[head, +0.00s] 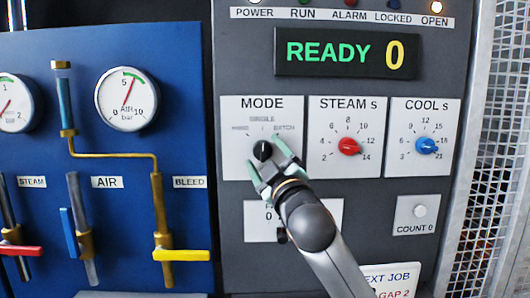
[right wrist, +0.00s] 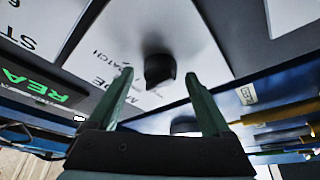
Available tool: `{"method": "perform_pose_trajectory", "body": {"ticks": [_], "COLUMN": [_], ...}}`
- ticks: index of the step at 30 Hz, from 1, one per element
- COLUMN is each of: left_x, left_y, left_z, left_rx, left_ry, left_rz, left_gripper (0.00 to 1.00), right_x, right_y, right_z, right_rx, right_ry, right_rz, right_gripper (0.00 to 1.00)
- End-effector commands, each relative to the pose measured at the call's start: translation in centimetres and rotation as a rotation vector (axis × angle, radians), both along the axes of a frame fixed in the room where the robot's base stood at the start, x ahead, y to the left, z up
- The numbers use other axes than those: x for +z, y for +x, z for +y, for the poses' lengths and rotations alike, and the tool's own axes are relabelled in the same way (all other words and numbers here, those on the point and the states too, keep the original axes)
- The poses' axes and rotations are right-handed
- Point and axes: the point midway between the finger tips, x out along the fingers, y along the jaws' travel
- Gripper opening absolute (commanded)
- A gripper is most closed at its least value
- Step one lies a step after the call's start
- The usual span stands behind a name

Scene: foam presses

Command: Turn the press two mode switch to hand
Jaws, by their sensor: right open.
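The mode switch (head: 263,150) is a black knob on a white plate marked MODE, with small labels around its top: one at the left that looks like HAND, SINGLE at the top and BATCH at the right. Its pointer seems to stand about upright, toward SINGLE, but is partly hidden. My right gripper (head: 265,158) is open at the knob, one finger at its lower left and one at its right. In the right wrist view the knob (right wrist: 158,70) shows between the spread fingertips (right wrist: 159,78), with gaps on both sides. My left gripper is out of view.
A red STEAM knob (head: 349,147) and a blue COOL knob (head: 427,145) sit to the right. The display (head: 347,53) above reads READY 0. A blue panel (head: 130,60) with gauges, pipes and valve levers stands at the left, a mesh guard (head: 497,150) at the right.

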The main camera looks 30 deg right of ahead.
Motion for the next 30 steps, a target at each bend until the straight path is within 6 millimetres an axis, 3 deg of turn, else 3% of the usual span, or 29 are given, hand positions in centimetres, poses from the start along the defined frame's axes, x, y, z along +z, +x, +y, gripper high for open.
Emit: {"method": "perform_pose_trajectory", "body": {"ticks": [10,30], "left_x": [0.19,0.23], "left_y": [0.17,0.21], "left_z": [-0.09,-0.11], "left_rx": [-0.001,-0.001], "left_ry": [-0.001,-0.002], "left_rz": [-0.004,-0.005], "left_gripper": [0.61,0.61], "right_x": [0.04,0.03], "right_y": [0.26,0.23], "right_z": [-0.04,-0.06], "right_rx": [0.001,0.001], "right_ry": [0.000,0.000], "right_rz": [0.001,0.001], "right_gripper": [0.80,0.05]}}
